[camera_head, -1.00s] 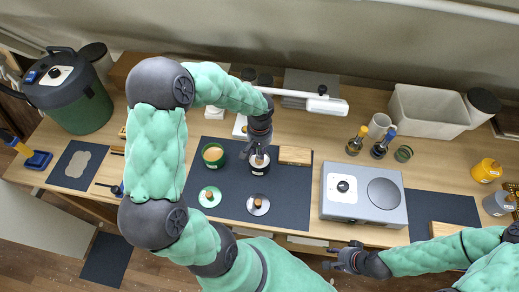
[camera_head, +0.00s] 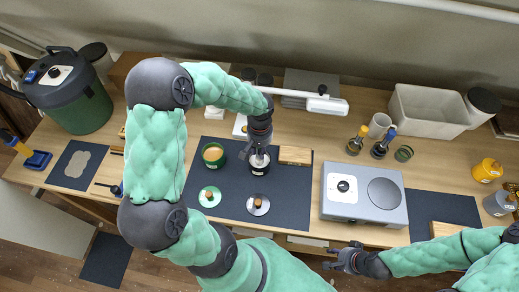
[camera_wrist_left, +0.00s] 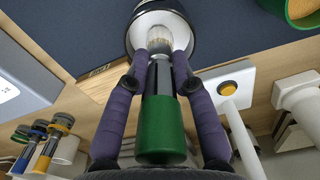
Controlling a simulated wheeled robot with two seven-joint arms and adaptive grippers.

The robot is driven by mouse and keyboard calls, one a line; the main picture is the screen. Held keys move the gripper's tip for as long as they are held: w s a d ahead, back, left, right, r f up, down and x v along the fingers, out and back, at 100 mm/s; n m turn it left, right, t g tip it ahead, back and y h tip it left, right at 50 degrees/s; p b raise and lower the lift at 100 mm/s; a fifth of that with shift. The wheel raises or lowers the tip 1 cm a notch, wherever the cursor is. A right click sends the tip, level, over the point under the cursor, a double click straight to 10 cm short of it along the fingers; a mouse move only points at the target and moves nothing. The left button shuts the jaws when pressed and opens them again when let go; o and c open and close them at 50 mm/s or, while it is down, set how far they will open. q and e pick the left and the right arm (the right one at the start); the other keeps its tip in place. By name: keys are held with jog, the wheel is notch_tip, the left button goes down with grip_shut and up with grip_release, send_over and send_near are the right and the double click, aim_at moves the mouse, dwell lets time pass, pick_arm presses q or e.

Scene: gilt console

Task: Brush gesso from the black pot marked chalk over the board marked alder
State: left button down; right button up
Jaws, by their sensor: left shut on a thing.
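A black pot (camera_head: 258,168) stands on the dark mat, its pale inside showing in the left wrist view (camera_wrist_left: 135,38). My left gripper (camera_head: 248,152) is above it, pointing down, shut on a brush. In the left wrist view my left gripper's fingers (camera_wrist_left: 160,62) close around the brush (camera_wrist_left: 162,130), which has a green handle end; its pale bristles reach into the pot's mouth.
A green pot (camera_head: 213,154) with tan contents stands left of the black pot. A grey hot plate (camera_head: 335,208) stands to the right. Another wooden board (camera_head: 444,229) lies further right.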

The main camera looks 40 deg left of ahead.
pick_arm(q)
jog(key=shift+s, duration=0.1)
jog(key=shift+r+p, duration=2.4)
jog(key=shift+r, duration=1.05)
